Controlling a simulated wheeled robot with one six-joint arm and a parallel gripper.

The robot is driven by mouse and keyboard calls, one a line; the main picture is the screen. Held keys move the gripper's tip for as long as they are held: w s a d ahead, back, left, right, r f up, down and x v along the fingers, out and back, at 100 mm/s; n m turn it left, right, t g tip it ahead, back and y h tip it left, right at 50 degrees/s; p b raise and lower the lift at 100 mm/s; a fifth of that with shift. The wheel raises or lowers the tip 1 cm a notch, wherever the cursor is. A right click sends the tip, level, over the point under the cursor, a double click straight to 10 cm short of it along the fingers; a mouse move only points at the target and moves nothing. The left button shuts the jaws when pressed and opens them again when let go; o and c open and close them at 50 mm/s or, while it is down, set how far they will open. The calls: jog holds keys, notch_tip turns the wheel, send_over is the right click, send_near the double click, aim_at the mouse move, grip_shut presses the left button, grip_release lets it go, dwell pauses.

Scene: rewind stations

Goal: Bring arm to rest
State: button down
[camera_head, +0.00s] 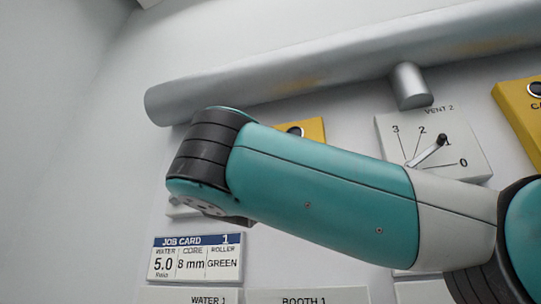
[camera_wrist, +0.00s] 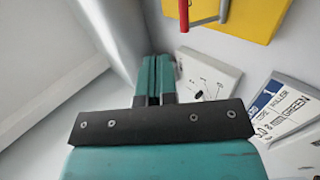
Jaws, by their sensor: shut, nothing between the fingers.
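My gripper (camera_wrist: 158,62) shows in the wrist view, its two teal and black fingers together with nothing between them. It is in the air, with a white dial plate (camera_wrist: 222,78) to the right beyond it; I cannot tell the distance. In the head view my teal and grey arm stretches from the right edge to the left across the wall of panels. The gripper itself cannot be made out there.
A grey pipe (camera_head: 270,85) runs above my arm. The VENT 2 dial (camera_head: 390,130) has its lever near 1. A job card (camera_head: 195,258) reads 5.0, 8 mm, GREEN. Yellow panels (camera_head: 315,130) lie partly behind my arm and at right (camera_head: 520,110). The left wall is bare.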

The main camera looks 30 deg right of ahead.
jog(key=shift+w, duration=0.1)
dwell(0.3)
jog(key=w+a+f+n+t+y+p, duration=0.1)
jog(key=w+a+f+n+y+p, duration=0.15)
jog(key=w+f+y, duration=0.45)
jog(key=w+a+f+n+t+y+p, duration=0.1)
jog(key=w+f+n+y, duration=0.3)
jog(key=y, duration=0.6)
notch_tip(320, 180, down, 14)
jog(key=a+r+m+g+y+p, duration=0.1)
jog(key=a+m+g+y, duration=0.1)
jog(key=g+y, duration=0.25)
jog(key=s+a+f+m+g+y+p, duration=0.1)
jog(key=s+f+m+g, duration=0.1)
jog(key=s+f+g, duration=0.45)
jog(key=s+f+m+g+y+p, duration=0.1)
jog(key=s+f+m+g, duration=0.2)
jog(key=f, duration=0.7)
jog(key=s+f+g, duration=0.3)
jog(key=s, duration=0.5)
jog(key=s+f+m+g+p, duration=0.1)
jog(key=s+f+g, duration=0.2)
jog(key=s, duration=0.5)
jog(key=shift+s+d+f+g, duration=0.3)
jog(key=shift+f+g, duration=0.1)
jog(key=shift+f, duration=0.2)
